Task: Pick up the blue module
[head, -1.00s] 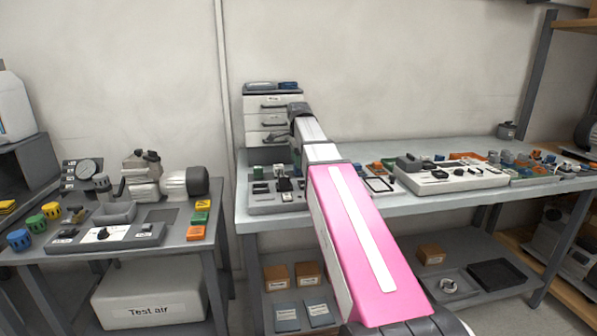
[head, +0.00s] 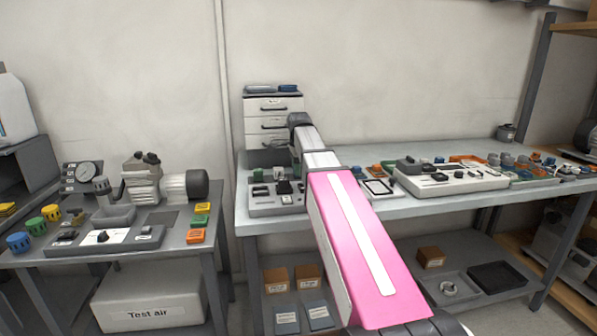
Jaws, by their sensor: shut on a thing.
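My gripper (head: 296,165) hangs at the end of my arm, in front of the drawer unit and over the back of the left grey tray (head: 262,210). It is small and partly hidden by my arm. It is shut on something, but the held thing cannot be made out. A blue block (head: 288,88) lies on top of the drawer unit (head: 272,106), apart from my gripper. Small blue pieces (head: 439,159) also show around the white-topped tray on the right. I cannot tell which blue piece is the module.
The long bench (head: 350,211) has a clear front strip. A white-topped tray (head: 470,182) and several loose parts fill its right side. A side table (head: 190,260) with a compressor (head: 140,182) stands at left. The wall is close behind the bench.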

